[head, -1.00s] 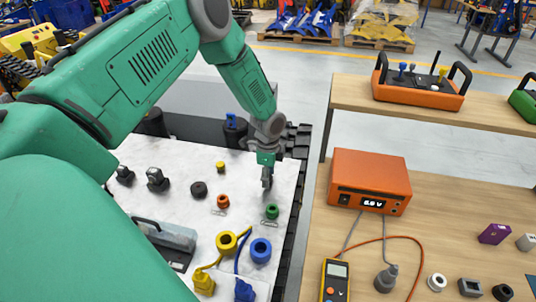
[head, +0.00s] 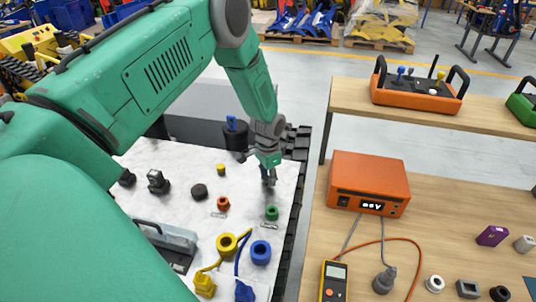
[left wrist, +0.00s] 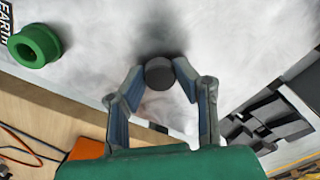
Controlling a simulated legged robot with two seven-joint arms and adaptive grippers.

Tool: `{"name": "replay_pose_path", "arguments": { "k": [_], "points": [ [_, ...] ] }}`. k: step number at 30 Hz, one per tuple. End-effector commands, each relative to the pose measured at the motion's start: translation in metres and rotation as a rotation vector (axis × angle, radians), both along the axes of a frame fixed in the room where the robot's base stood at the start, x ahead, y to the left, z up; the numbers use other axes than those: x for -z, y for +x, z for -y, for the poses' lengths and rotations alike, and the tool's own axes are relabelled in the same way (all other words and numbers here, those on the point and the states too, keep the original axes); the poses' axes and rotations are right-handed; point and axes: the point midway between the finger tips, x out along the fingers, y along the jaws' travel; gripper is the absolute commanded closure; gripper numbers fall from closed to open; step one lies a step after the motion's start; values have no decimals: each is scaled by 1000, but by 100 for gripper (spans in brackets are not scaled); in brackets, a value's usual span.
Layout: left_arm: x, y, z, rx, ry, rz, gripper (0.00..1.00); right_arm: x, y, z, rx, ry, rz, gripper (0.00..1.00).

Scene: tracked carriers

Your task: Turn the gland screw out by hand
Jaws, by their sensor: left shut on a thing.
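My left gripper (head: 268,178) points down over the right part of the white marbled top of the carrier, beyond the green ring (head: 272,212). In the left wrist view its two fingers (left wrist: 158,80) are closed on the sides of a dark grey round piece (left wrist: 159,73), which I take to be the gland screw. In the head view the fingers hide that piece. I cannot tell whether it is seated or raised. The green ring also shows in the left wrist view (left wrist: 36,46), apart from the fingers. My right gripper is not in view.
On the white top stand an orange ring (head: 223,203), a black disc (head: 200,191), a yellow ring (head: 227,244) and a blue ring (head: 260,252). A black track (head: 296,200) edges it. To the right, a wooden table carries an orange meter box (head: 370,182).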

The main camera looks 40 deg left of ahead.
Motion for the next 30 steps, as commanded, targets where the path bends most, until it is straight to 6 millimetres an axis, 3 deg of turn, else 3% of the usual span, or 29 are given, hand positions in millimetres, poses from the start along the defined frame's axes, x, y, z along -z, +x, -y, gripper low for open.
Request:
{"name": "replay_pose_path", "arguments": {
  "k": [12, 24, 30],
  "points": [
    [1, -2, 1, -106, -2, -4, 95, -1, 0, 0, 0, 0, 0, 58],
    [2, -2, 1, -858, 1, -6, 95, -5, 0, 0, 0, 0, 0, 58],
    [2, -2, 1, -929, 1, -7, 95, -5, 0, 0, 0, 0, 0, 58]
  ]
}}
